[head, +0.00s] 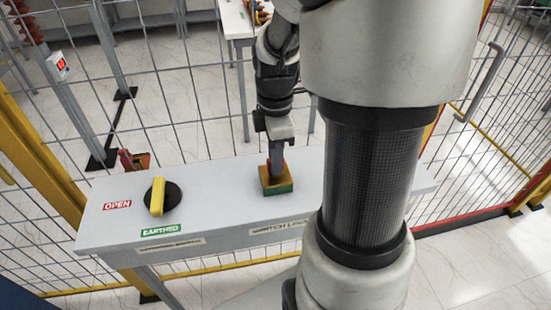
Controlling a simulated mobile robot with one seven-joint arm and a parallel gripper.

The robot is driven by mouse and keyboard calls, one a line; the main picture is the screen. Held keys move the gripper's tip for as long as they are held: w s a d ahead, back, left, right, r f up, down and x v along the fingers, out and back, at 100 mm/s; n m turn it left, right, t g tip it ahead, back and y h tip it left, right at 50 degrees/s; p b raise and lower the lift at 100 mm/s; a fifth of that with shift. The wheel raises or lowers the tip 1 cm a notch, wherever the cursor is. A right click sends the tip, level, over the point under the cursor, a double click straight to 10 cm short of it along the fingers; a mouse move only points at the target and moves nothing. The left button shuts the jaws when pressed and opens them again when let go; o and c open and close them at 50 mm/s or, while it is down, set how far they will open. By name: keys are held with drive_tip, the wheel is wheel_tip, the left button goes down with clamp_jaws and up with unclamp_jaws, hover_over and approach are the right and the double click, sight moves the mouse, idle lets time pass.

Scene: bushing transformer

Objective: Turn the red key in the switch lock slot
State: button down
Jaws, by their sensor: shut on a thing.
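The switch lock (278,186) is a small block with yellow and green faces on top of the grey control box (225,208). My gripper (276,167) points down onto it, with its tips right at the top of the lock. It is shut on the red key (268,165), of which only a little red shows beside the fingers. The gripper hides the slot, so I cannot tell how the key is turned. A label reading "SWITCH LOCK" (278,227) is on the box's front edge, partly covered by my arm.
A yellow handle on a black round dial (160,196) stands on the box's left part, between an "OPEN" label (117,205) and an "EARTHED" label (161,230). A wire fence (190,110) with yellow posts runs behind the box. My arm covers the box's right part.

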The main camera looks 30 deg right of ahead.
drive_tip(key=c, duration=1.7)
unclamp_jaws()
drive_tip(key=shift+n, duration=0.3)
wheel_tip(320, 180, up, 16)
drive_tip(key=p, duration=0.2)
drive_tip(key=s+a+r+m+t+p, duration=0.2)
drive_tip(key=s+a+m, duration=0.1)
drive_tip(key=m, duration=0.2)
drive_tip(key=s+a+r+m+t+p, duration=0.1)
drive_tip(key=s+a+r+m+p, duration=0.2)
drive_tip(key=s+a+m, duration=0.1)
drive_tip(key=s+a+r+m+t+p, duration=0.2)
drive_tip(key=s+a+r+m, duration=0.1)
drive_tip(key=m, duration=0.3)
drive_tip(key=shift+s+a+t+p, duration=0.15)
drive_tip(key=shift+a+t+p, duration=0.15)
drive_tip(key=shift+a, duration=0.05)
